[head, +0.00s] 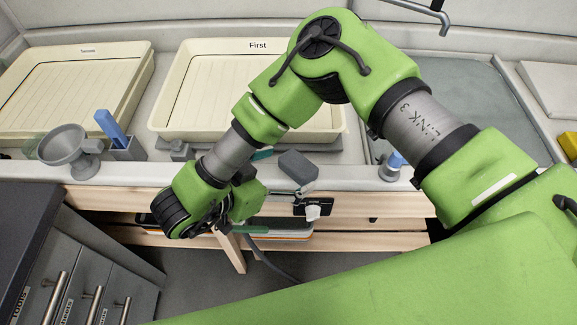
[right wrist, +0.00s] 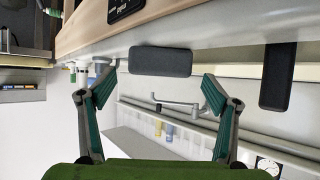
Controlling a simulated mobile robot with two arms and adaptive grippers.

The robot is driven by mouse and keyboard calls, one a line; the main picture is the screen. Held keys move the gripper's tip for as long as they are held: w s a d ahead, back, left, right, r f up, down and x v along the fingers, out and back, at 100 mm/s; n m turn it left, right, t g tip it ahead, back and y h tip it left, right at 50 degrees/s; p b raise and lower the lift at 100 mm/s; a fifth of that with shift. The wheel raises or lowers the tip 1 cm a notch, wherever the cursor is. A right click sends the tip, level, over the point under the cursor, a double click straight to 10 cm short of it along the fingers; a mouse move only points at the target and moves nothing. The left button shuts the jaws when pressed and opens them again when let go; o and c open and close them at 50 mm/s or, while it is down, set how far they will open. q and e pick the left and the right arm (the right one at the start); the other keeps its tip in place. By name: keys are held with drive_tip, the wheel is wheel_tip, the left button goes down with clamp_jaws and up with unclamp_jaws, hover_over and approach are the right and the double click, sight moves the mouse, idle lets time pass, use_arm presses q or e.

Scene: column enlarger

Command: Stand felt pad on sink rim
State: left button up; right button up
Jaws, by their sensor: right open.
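The felt pad is most likely the dark grey block (head: 298,167) at the front sink rim (head: 350,178). In the right wrist view the block (right wrist: 160,61) shows its long face, just ahead of the fingertips. I cannot tell whether it rests on the rim or only overlaps it in the picture. My right gripper (head: 284,172) is open, with one teal-lined finger to each side of the block. The fingers in the right wrist view (right wrist: 159,78) are apart and do not visibly touch it. My left gripper is out of view.
A cream tray labelled "First" (head: 180,127) and another cream tray (head: 60,122) stand behind. A grey funnel (head: 68,147) and a holder (head: 126,152) with a blue item are at left. A dark switch box (head: 313,208) hangs on the wooden front rail just below the block.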

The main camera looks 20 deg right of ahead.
drive_tip(key=shift+p+v, duration=0.3)
drive_tip(key=shift+v, duration=1.45)
wheel_tip(320, 180, up, 10)
